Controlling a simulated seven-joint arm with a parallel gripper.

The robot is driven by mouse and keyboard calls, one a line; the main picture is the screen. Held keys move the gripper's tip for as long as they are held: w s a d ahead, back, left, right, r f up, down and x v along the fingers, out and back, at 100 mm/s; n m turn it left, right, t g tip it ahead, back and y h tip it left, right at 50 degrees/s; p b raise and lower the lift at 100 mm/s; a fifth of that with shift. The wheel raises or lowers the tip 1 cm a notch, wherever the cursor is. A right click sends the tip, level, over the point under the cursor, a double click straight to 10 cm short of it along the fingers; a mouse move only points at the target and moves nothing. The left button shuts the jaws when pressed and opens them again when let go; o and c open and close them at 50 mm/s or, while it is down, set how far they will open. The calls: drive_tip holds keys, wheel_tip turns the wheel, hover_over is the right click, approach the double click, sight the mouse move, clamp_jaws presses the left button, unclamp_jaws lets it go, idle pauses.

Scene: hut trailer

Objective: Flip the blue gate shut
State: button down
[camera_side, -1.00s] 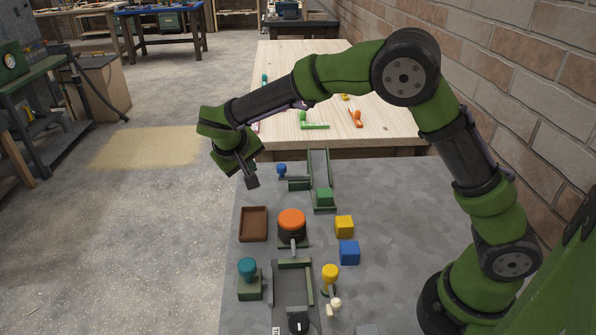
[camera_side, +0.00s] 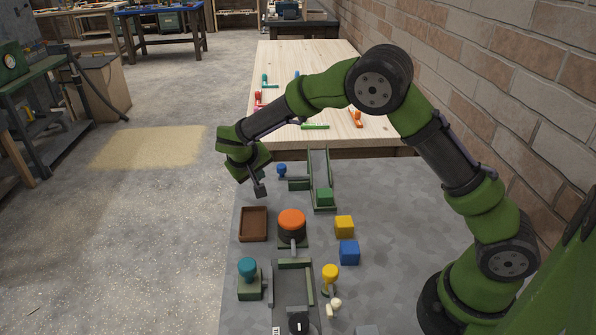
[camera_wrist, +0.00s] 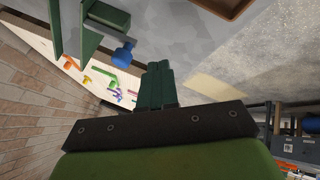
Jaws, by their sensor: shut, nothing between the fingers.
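A small blue knob (camera_side: 281,170) stands at the far end of the grey table, left of a green sloped channel (camera_side: 319,165). A short green bar (camera_side: 299,184) lies between knob and channel. I cannot tell if this gate is open or shut. My gripper (camera_side: 260,190) is shut and empty, above the table's left edge, left of the knob and nearer the camera. In the wrist view the blue knob (camera_wrist: 123,53) shows beside a green block (camera_wrist: 106,15), to the left of my shut fingers (camera_wrist: 157,72) and apart from them.
A brown tray (camera_side: 253,224) and an orange-topped button (camera_side: 291,223) stand nearer the camera. Yellow (camera_side: 344,227) and blue (camera_side: 349,252) cubes lie to their right. A green block (camera_side: 324,196) sits in the channel. A wooden table (camera_side: 330,110) beyond holds several coloured pieces.

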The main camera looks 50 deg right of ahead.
drive_tip(key=d, duration=0.2)
drive_tip(key=d+f, duration=0.1)
drive_tip(key=shift+d, duration=0.35)
drive_tip(key=shift+s+d, duration=0.1)
drive_tip(key=shift+d, duration=0.45)
drive_tip(key=shift+s+d, duration=2.1)
drive_tip(key=shift+f, duration=0.1)
drive_tip(key=a, duration=0.4)
drive_tip(key=shift+w+a, duration=0.4)
drive_tip(key=v, duration=1)
drive_tip(key=shift+d, duration=0.25)
